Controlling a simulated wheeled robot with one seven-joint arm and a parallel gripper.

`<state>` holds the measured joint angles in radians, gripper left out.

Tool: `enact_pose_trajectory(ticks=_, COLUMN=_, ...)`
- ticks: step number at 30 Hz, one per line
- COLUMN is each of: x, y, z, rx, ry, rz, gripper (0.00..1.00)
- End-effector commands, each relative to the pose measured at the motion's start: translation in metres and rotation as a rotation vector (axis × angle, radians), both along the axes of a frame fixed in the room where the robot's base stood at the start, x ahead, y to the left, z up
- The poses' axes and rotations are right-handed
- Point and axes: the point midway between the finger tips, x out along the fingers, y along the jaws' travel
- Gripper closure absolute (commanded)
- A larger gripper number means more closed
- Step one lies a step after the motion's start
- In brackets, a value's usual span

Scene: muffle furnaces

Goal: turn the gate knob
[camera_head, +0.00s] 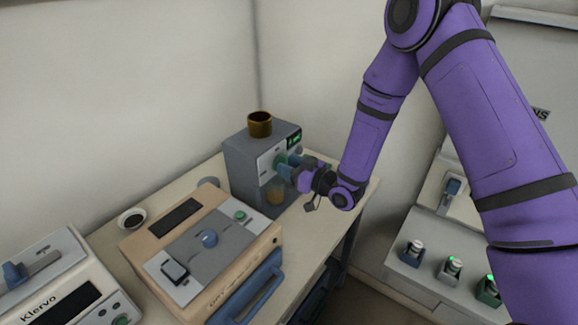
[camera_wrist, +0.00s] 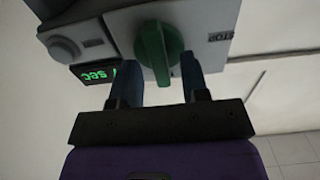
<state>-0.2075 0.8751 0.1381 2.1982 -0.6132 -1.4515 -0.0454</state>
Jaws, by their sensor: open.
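The green knob (camera_wrist: 158,52), the only large turning knob I see up close, sits on the pale front panel of a grey machine (camera_head: 240,165) with a brown hopper on top. In the head view, the knob (camera_head: 281,160) is small and partly hidden by my gripper (camera_head: 290,172). In the wrist view, my gripper (camera_wrist: 160,78) is open, with one blue finger to each side of the knob. The right finger looks close to the knob; I cannot tell whether either finger touches it.
A lit green display (camera_wrist: 95,74) and a round grey button (camera_wrist: 63,48) lie left of the knob. An amber cup (camera_head: 275,193) stands low at the machine's front. A tan-and-grey appliance (camera_head: 200,245) and a white bowl (camera_head: 132,218) share the table.

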Motion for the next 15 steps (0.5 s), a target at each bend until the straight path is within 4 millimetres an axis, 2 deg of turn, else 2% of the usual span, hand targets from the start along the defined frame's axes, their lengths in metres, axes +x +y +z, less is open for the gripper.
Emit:
enact_pose_trajectory(ticks=9, x=0.0014, y=0.0018, z=0.0, rx=-0.001, ry=0.001, rz=0.0, gripper=0.58)
enact_pose_trajectory(ticks=12, x=0.0014, y=0.0017, z=0.0, rx=-0.001, ry=0.001, rz=0.0, gripper=0.81)
enact_pose_trajectory(ticks=15, x=0.0013, y=0.0018, z=0.0, rx=-0.001, ry=0.001, rz=0.0, gripper=1.0)
